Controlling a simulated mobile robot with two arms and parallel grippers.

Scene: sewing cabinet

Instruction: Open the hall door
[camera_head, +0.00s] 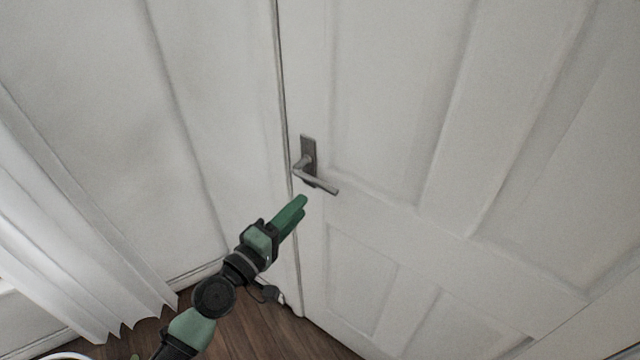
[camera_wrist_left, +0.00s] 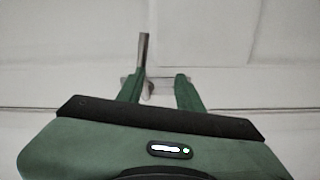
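The white panelled hall door (camera_head: 390,100) appears shut, with its left edge along the frame. Its grey metal lever handle (camera_head: 320,185) points right from a tall plate near that edge and looks level. My left gripper (camera_head: 302,205) is just below and left of the lever in the head view. In the left wrist view the gripper (camera_wrist_left: 160,76) has its two green fingers apart, with nothing clamped between them. The lever (camera_wrist_left: 143,52) shows beyond the left fingertip there; whether they touch I cannot tell. My right gripper is not in view.
A white wall (camera_head: 120,130) stands left of the door. A white curtain (camera_head: 70,240) hangs at the lower left. The dark wooden floor (camera_head: 240,335) is bare in front of the door.

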